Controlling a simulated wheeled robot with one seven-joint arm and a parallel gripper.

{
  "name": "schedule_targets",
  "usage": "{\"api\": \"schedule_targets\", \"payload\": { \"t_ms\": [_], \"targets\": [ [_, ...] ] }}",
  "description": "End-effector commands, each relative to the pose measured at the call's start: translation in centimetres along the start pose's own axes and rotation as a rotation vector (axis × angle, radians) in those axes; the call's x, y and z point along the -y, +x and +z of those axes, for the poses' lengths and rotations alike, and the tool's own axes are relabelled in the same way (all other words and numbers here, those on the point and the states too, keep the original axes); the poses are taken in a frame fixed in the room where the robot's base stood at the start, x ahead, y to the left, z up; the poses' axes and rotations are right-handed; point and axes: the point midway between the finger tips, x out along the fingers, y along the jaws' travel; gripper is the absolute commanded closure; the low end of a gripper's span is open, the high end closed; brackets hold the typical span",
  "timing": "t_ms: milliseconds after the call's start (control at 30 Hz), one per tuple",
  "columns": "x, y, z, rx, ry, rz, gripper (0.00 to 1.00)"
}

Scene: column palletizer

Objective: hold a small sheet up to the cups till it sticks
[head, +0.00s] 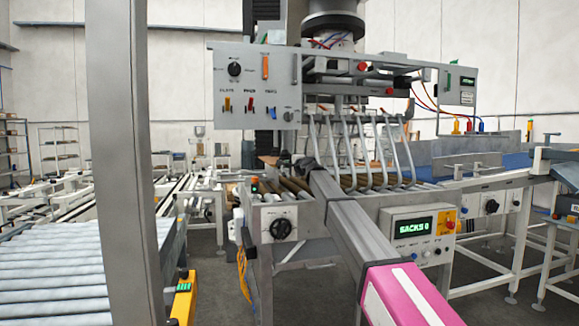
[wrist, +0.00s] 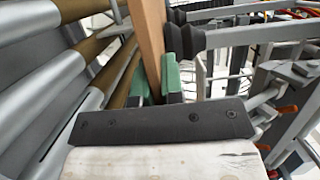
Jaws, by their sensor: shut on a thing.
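My gripper (wrist: 157,78) is shut on a small tan sheet (wrist: 148,35) in the wrist view. The sheet stands edge-on between the green fingertips and runs up out of the picture. Dark ribbed cups (wrist: 187,42) on grey bars are just right of the sheet. I cannot tell whether they touch it. In the head view my gripper (head: 300,166) is small and dark, at the left side of the curved tines under the palletizer head. A bit of brown, probably the sheet (head: 268,160), shows just left of it. The cups cannot be made out there.
The palletizer head (head: 330,85) carries a panel with switches and a row of grey curved tines (head: 365,150). Below are rollers (head: 290,186) and a display box reading SACKS 0 (head: 412,228). A grey post (head: 125,160) stands at left, near a roller conveyor (head: 60,275).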

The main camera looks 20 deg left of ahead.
Motion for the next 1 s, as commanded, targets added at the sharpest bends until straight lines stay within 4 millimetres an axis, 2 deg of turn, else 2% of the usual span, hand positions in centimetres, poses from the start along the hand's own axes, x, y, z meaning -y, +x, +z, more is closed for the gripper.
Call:
{"api": "schedule_targets", "payload": {
  "t_ms": [67, 167, 200, 500, 667, 867, 1000],
  "targets": [
    [0.0, 0.0, 0.0, 0.000, 0.000, -0.001, 1.00],
    [0.0, 0.0, 0.0, -0.001, 0.000, -0.001, 0.69],
    [0.0, 0.0, 0.0, 0.000, 0.000, -0.001, 0.62],
    [-0.1, -0.1, 0.0, 0.000, 0.000, 0.000, 0.62],
    [-0.1, -1.0, 0.0, 0.000, 0.000, 0.000, 0.62],
    [-0.1, -3.9, 0.1, 0.000, 0.000, 0.000, 0.62],
    [-0.1, -6.6, 0.2, -0.001, 0.000, -0.001, 0.62]
  ]
}}
